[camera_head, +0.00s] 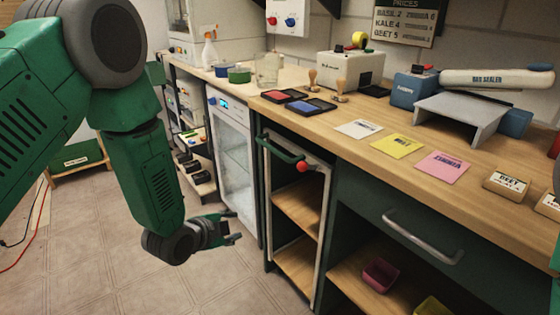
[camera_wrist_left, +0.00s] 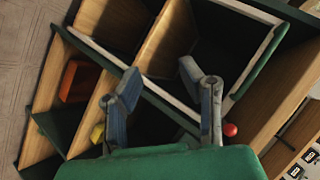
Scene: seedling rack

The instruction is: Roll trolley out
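The trolley (camera_head: 322,222) is a narrow pale-framed unit with wooden shelves, standing in a bay under the counter. A green handle (camera_head: 281,149) runs across its top front, with a red knob (camera_head: 303,167) at its right end. My left gripper (camera_head: 232,229) is low in front of the white-doored cabinet, left of the trolley and apart from it. In the left wrist view its two fingers (camera_wrist_left: 160,88) are spread with nothing between them. A red knob (camera_wrist_left: 229,129) shows beside the right finger, and the pale frame (camera_wrist_left: 250,75) behind. My right gripper is not in view.
The wooden counter (camera_head: 400,125) carries cards, ink pads, stamps and a sealer. A glass-fronted cabinet (camera_head: 232,155) stands left of the trolley. The tiled floor (camera_head: 110,260) in front is clear.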

